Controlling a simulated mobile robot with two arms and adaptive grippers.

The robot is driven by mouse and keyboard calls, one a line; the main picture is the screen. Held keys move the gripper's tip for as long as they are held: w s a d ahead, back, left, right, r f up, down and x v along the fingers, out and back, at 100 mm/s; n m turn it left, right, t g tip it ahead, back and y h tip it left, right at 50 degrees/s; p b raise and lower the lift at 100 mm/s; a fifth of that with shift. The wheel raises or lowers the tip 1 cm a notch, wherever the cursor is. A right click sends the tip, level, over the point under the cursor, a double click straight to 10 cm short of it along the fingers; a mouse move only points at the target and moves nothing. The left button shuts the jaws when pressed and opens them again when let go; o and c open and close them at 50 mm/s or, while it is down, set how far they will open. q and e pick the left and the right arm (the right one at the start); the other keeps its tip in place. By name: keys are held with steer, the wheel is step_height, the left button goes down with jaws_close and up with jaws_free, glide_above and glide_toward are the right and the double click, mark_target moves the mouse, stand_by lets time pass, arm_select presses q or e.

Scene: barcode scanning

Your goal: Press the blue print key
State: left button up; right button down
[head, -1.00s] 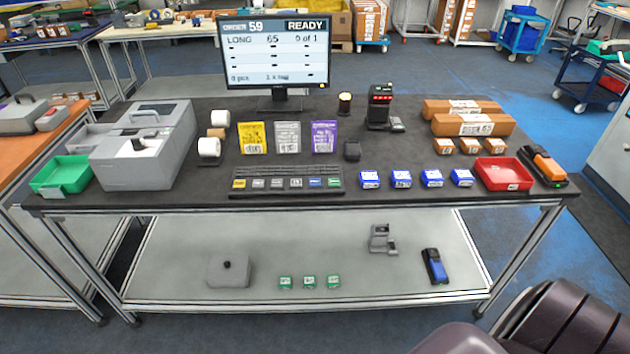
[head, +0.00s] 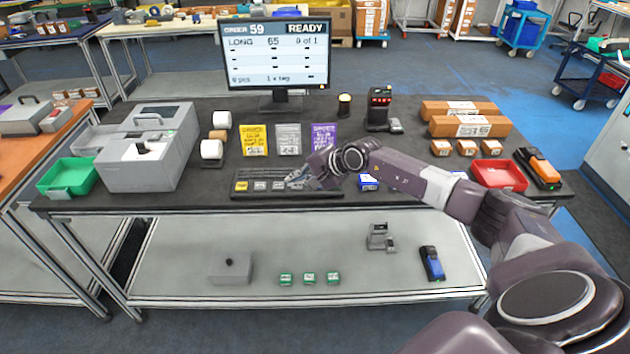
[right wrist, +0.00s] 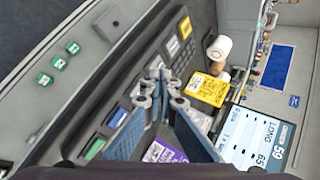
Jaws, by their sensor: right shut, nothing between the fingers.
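A dark key panel (head: 258,175) lies near the front edge of the table, with a row of coloured keys. In the right wrist view the blue key (right wrist: 117,117) sits between a green key (right wrist: 95,148) and grey keys. A yellow key (right wrist: 186,27) is at the other end. My right gripper (head: 292,182) is shut and empty over the panel's right-middle part; it also shows in the right wrist view (right wrist: 160,82). Its fingertips appear beside the blue key, toward the grey keys; I cannot tell their height. In the head view my gripper and wrist largely cover the blue key.
The monitor (head: 276,55) reads order 59, READY, 0 of 1. Yellow (head: 254,140), grey and purple cards stand behind the panel. A grey printer-like machine (head: 150,155) stands at left, a red tray (head: 498,174) at right. My right arm covers several blue-and-white boxes.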

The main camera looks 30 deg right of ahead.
steer(key=d+r+n+h, duration=0.3)
steer(key=d+r+n, duration=0.2)
steer(key=d, duration=0.3)
steer(key=shift+r+n, duration=0.4)
steer(key=shift+r, duration=0.4)
steer(key=shift+f, duration=0.1)
step_height(320, 180, down, 8)
steer(key=b, duration=0.3)
steer(key=shift+w+b, duration=0.1)
steer(key=shift+b, duration=0.2)
steer(key=shift+f+b, duration=0.35)
steer(key=shift+b, duration=0.1)
steer(key=shift+f+b, duration=0.4)
steer(key=shift+b, duration=0.25)
